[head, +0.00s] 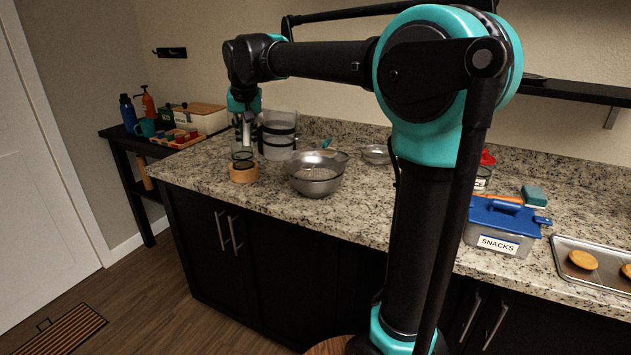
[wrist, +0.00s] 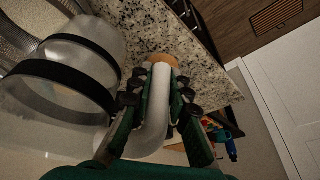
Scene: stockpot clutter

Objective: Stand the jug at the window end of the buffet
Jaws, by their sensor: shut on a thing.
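The jug (head: 278,138) is a clear, pale vessel with black bands, upright towards the back of the speckled buffet top (head: 205,170), left of the steel bowls. In the wrist view the jug (wrist: 75,75) fills the left side. My gripper (head: 245,118) is at the jug's left side, pointing down. In the wrist view my gripper (wrist: 157,95) is shut on a thick white curved piece, which looks like the jug's handle. Where the handle joins the jug is partly hidden. I cannot tell whether the jug's base touches the top. No window shows.
A wooden-based glass (head: 242,172) stands just below my gripper. Steel bowls (head: 316,172) stand to the right. A blue-lidded snacks box (head: 503,226) and a baking tray (head: 592,262) are farther right. A dark side table (head: 125,138) holds bottles and boxes.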

